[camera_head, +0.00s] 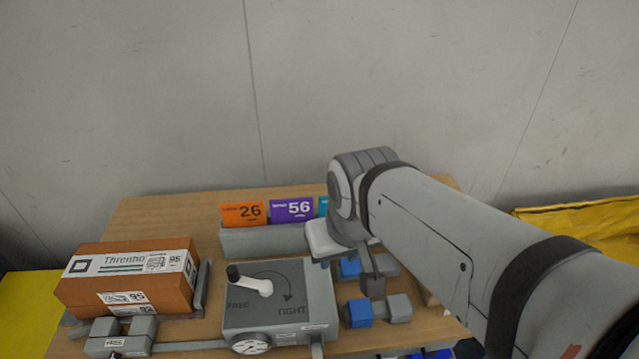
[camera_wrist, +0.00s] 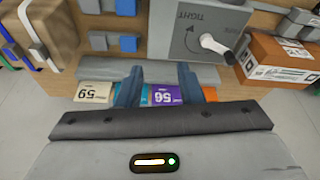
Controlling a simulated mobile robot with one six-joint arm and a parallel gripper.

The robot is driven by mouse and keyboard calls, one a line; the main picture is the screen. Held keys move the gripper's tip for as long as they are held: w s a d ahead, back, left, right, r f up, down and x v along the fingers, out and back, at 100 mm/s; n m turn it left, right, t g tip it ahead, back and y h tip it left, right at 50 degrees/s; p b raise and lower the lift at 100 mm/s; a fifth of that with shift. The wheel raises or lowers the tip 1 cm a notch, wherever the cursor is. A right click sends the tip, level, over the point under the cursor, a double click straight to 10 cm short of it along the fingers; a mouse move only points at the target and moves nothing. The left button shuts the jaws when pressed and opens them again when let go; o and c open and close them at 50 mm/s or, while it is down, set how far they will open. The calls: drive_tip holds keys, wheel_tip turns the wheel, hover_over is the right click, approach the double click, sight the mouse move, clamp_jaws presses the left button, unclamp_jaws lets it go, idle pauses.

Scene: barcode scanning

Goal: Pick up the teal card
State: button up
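The teal card (camera_head: 323,206) stands in a grey holder (camera_head: 262,241), right of the purple "56" card (camera_head: 292,210). Most of it is hidden behind my arm in the head view. In the wrist view only a thin strip of the teal card (camera_wrist: 145,96) shows beside the left finger, which covers much of the rest. My gripper (camera_wrist: 160,74) is open, its two fingers apart above the card row. The purple card (camera_wrist: 166,94) shows between the fingers. I cannot tell whether a finger touches any card.
An orange "26" card (camera_head: 243,213) stands left of the purple one. A beige "59" card (camera_wrist: 93,92) is on the teal card's other side. A grey box with a crank (camera_head: 280,300), an orange carton (camera_head: 130,277) and blue-grey blocks (camera_head: 358,313) crowd the table.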

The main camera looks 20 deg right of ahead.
drive_tip(key=w+d+f+m+g+b, duration=0.1)
drive_tip(key=w+d+m, duration=0.2)
drive_tip(key=w+m, duration=0.35)
drive_tip(key=w+d+m+g+b, duration=0.15)
drive_tip(key=w+m, duration=0.25)
drive_tip(key=w, duration=0.6)
drive_tip(key=w+d+f+m, duration=0.2)
drive_tip(key=w+f+m, duration=0.1)
drive_tip(key=w, duration=0.1)
drive_tip(key=w+d+f+m, duration=0.3)
drive_tip(key=w+f, duration=0.1)
drive_tip(key=w, duration=0.1)
drive_tip(key=w+d+f+m+g, duration=0.1)
drive_tip(key=w+d+f+m, duration=0.2)
drive_tip(key=w+f, duration=0.1)
drive_tip(key=shift+w+d+f+m+b, duration=0.1)
drive_tip(key=shift+w+f+m+b, duration=0.2)
drive_tip(key=shift+w, duration=0.3)
drive_tip(key=f, duration=0.2)
drive_tip(key=f+p, duration=0.1)
drive_tip(key=f, duration=0.3)
drive_tip(key=shift+w+f+p, duration=0.3)
drive_tip(key=shift+c, duration=0.4)
clamp_jaws()
